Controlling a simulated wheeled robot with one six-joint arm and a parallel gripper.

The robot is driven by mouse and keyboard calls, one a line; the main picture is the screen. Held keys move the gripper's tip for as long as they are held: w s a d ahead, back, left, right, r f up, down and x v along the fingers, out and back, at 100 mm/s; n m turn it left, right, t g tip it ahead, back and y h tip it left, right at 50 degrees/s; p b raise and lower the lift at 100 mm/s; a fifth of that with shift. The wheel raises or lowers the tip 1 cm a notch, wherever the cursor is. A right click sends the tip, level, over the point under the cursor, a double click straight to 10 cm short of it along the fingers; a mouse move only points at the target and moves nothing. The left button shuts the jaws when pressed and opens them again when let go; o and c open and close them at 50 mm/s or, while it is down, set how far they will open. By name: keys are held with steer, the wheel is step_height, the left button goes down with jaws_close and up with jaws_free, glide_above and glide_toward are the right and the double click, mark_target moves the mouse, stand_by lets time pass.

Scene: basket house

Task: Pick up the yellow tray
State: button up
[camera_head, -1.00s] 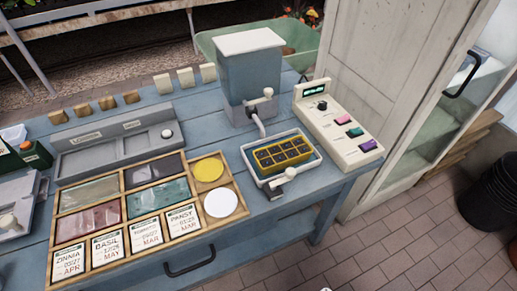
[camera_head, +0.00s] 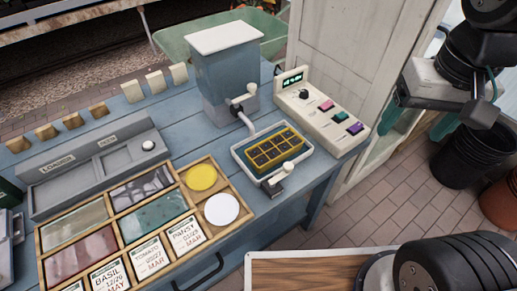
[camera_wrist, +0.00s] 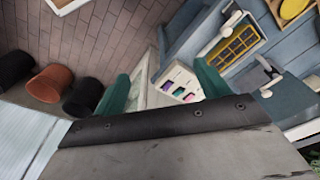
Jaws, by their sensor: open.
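The yellow tray (camera_head: 273,148) is a small rectangular tray with several dark cells. It sits inside a white-rimmed basin (camera_head: 236,152) on the blue bench, beside the dispenser spout (camera_head: 243,119). In the wrist view the yellow tray (camera_wrist: 233,46) shows at the upper right. My gripper (camera_wrist: 163,84) has two teal fingers spread apart with nothing between them. It is apart from the tray, out to its right in the head view, beyond the bench edge.
A blue-grey dispenser (camera_head: 225,75) stands behind the basin. A control box (camera_head: 318,112) with coloured buttons is close on the right. A small white-knobbed lever (camera_head: 276,181) is at the basin's front. A wooden sectioned box (camera_head: 148,221) is on the left. Dark pots (camera_head: 462,158) stand on the floor.

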steer(key=w+a+f+m, duration=0.45)
steer(key=w+a, duration=0.25)
steer(key=w, duration=0.2)
steer(key=m+g, duration=0.1)
steer(key=m, duration=0.4)
glide_above(275, 145)
step_height(275, 145, down, 13)
steer(key=shift+d+r, duration=0.1)
step_height(275, 145, down, 8)
steer(key=shift+s+r, duration=0.1)
steer(key=shift+r, duration=0.05)
steer(key=c, duration=0.9)
steer(key=shift+r, duration=0.1)
